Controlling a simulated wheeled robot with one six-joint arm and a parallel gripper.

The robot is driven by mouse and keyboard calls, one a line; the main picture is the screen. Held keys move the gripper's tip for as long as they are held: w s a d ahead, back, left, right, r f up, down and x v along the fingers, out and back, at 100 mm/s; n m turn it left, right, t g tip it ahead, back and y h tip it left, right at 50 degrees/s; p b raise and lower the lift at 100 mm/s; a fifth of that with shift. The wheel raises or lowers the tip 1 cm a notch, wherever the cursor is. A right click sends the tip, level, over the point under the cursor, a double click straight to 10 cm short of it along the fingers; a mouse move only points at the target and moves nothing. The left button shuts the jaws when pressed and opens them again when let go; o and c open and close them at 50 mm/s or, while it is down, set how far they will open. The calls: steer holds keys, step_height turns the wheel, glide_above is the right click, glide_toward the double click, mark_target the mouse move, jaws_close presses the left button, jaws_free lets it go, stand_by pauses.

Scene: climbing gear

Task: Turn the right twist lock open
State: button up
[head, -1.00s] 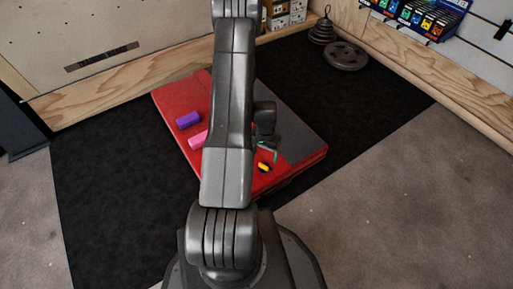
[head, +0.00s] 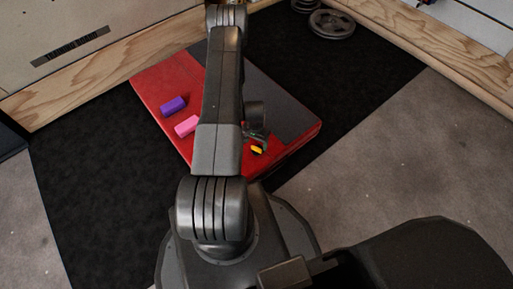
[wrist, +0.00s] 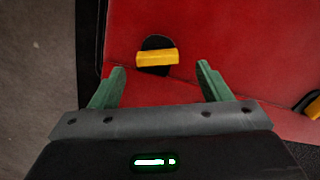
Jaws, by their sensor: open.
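A twist lock with a yellow bar handle (wrist: 157,58) on a black round base sits on the red pad (wrist: 215,25) in the wrist view. Its bar lies nearly crosswise in the picture. My gripper (wrist: 160,66) is open, with its green fingers on either side below the lock and nothing between them. A second yellow and black lock (wrist: 313,105) is cut off at the right edge of the wrist view. In the head view one yellow lock (head: 257,150) shows beside my arm, near the pad's front edge; my gripper (head: 258,137) is close above it, partly hidden.
A purple block (head: 173,106) and a pink block (head: 187,126) lie on the pad, left of my arm. Weight plates (head: 331,23) lie at the back.

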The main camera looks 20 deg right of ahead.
mark_target(257, 148)
steer(key=shift+s+d+f+b, duration=0.15)
steer(key=shift+f+b, duration=0.2)
steer(key=shift+f, duration=1.4)
steer(key=c, duration=1)
